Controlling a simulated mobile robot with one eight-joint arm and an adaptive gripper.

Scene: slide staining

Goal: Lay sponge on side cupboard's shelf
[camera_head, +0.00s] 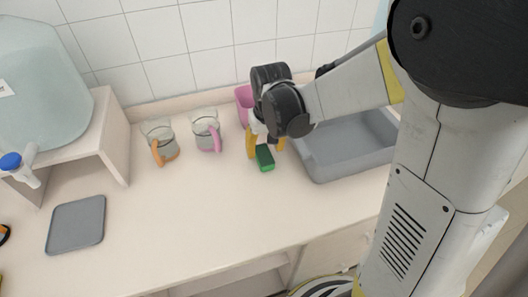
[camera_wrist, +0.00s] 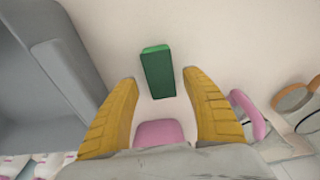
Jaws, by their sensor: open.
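The sponge is a small green block (camera_head: 265,158) lying on the counter to the left of the grey basin. In the wrist view the sponge (camera_wrist: 157,72) lies ahead of and between the two yellow fingers. My gripper (camera_head: 266,150) is over the counter close to the sponge, with its fingers apart. In the wrist view my gripper (camera_wrist: 160,85) is open with nothing held; the gap to the sponge is hard to judge. The side cupboard cannot be made out for sure; an open shelf space (camera_head: 235,286) shows under the counter's front edge.
A grey basin (camera_head: 345,163) is right of the sponge. A pink cup (camera_head: 243,104) stands behind my gripper. Jugs with a pink handle (camera_head: 207,133) and an orange handle (camera_head: 160,143) stand to the left. A grey mat (camera_head: 76,225) lies front left. The middle counter is clear.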

